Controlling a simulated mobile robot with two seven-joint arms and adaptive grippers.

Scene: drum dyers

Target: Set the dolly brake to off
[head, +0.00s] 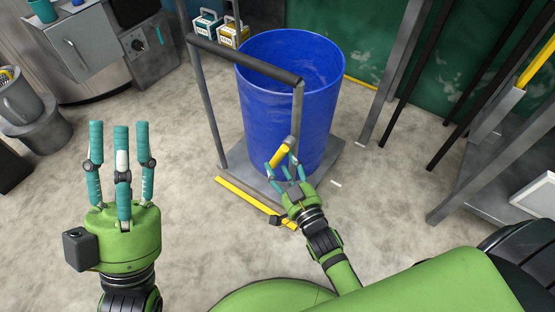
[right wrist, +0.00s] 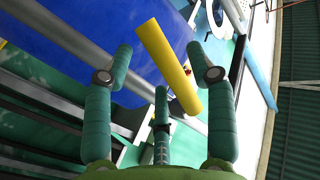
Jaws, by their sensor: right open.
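The dolly (head: 222,172) has a grey platform and a tall grey frame with a dark push bar (head: 245,60). A yellow lever (head: 281,153), which looks like the brake handle, sticks out near the frame's right post. My right gripper (head: 284,163) is open with its fingers close around the lever. In the right wrist view the yellow lever (right wrist: 168,65) slants between the spread fingers, with visible gaps to the side fingers. Contact with the third finger cannot be told. My left gripper (head: 121,128) is open and empty, over the floor at left.
A blue drum (head: 285,100) stands on the dolly. A yellow strip (head: 248,198) runs along the platform's near edge. Grey metal frames (head: 470,150) stand at right. A grey bin (head: 35,110) and machine stand at left. The floor between is clear.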

